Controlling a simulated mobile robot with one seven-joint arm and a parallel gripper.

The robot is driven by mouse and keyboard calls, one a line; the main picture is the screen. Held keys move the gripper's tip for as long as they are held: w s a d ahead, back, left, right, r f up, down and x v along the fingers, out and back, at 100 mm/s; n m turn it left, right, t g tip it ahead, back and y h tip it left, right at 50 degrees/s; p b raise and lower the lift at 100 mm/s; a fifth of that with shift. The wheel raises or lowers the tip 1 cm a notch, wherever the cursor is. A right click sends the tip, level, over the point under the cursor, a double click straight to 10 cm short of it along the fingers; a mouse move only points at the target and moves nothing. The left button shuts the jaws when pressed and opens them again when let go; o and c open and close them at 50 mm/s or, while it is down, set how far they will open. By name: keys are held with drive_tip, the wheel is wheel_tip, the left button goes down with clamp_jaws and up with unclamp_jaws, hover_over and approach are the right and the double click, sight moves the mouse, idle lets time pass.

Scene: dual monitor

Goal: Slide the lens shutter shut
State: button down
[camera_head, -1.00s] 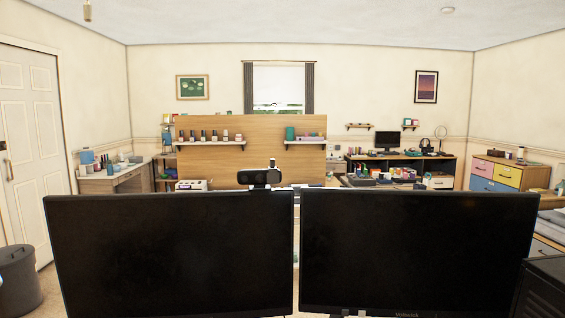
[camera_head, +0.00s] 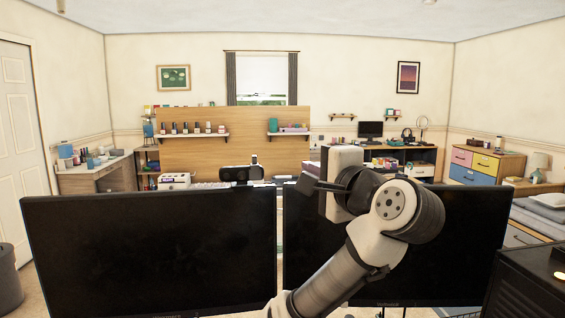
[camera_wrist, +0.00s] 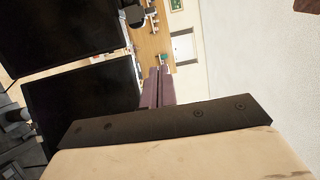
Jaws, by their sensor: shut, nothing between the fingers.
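A small black webcam (camera_head: 240,174) sits on the top edge of the left monitor (camera_head: 150,250) near its right end. A small upright piece shows above its right half. The webcam is too small and dark here to tell how its lens shutter stands. A dark shape that looks like the webcam also shows in the wrist view (camera_wrist: 135,15), beyond my fingers. My gripper (camera_wrist: 159,72) has its fingers together and empty, apart from the webcam. In the head view my arm is raised before the right monitor (camera_head: 465,250), with the hand to the right of the webcam.
The two monitors stand side by side, and my arm covers part of the right one. A wooden panel with shelves (camera_head: 205,136) and several small bottles stands behind. A black box (camera_head: 530,285) is at the lower right. The space above the left monitor looks clear.

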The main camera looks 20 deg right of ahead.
sight(255, 167)
drive_tip(key=w+a+p, duration=0.4)
drive_tip(key=w+p, duration=0.1)
drive_tip(key=w, duration=0.5)
drive_tip(key=shift+w+a, duration=0.2)
drive_tip(key=shift+a, duration=0.15)
drive_tip(key=a, duration=0.3)
drive_tip(key=shift+w+a, duration=0.25)
drive_tip(key=shift+w, duration=0.1)
drive_tip(key=shift+d, duration=0.15)
